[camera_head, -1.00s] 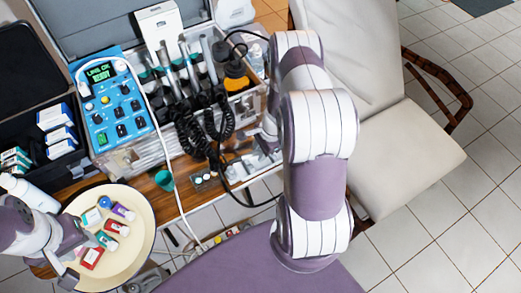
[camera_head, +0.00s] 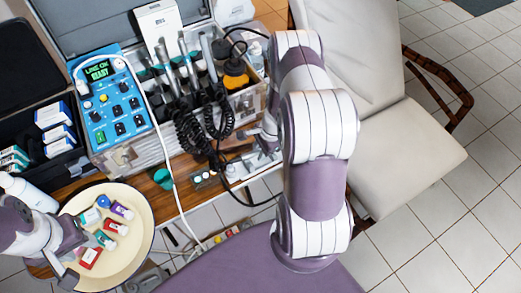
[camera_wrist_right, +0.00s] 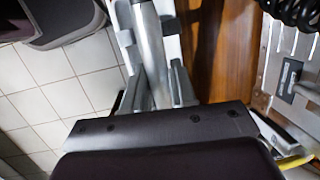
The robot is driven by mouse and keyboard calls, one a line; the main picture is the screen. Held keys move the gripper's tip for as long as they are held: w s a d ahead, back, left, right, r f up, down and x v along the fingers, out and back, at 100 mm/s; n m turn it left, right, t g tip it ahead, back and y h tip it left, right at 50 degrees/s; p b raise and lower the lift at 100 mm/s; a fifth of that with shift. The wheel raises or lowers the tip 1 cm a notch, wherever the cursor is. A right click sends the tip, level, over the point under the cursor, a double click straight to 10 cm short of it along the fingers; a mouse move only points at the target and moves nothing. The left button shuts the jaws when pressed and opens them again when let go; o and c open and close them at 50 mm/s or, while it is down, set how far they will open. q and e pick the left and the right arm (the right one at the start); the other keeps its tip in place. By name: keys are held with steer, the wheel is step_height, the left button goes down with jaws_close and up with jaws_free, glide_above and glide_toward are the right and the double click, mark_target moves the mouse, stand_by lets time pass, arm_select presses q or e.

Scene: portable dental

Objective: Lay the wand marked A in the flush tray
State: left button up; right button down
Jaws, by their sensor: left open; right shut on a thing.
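My right gripper (camera_head: 264,141) is beside the right front corner of the blue-panelled unit, partly hidden by my own arm. In the right wrist view it is shut on a silver metal wand (camera_wrist_right: 153,55), held between the fingers. No letter A can be read on it. Several other wands (camera_head: 186,65) stand in the unit's holder, with coiled black cords hanging in front. A pale tray (camera_head: 246,167), apparently the flush tray, lies below my right gripper on the wooden table, partly hidden. My left gripper (camera_head: 70,262) is open over the round cream table.
A black cord (camera_head: 238,199) loops over this edge. A cream chair (camera_head: 405,175) stands right.

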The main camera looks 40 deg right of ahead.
steer(key=shift+f+b, duration=0.6)
steer(key=shift+f, duration=0.05)
steer(key=shift+f, duration=0.15)
steer(key=c, duration=0.8)
jaws_free()
steer(key=p+v, duration=0.6)
steer(key=v, duration=0.2)
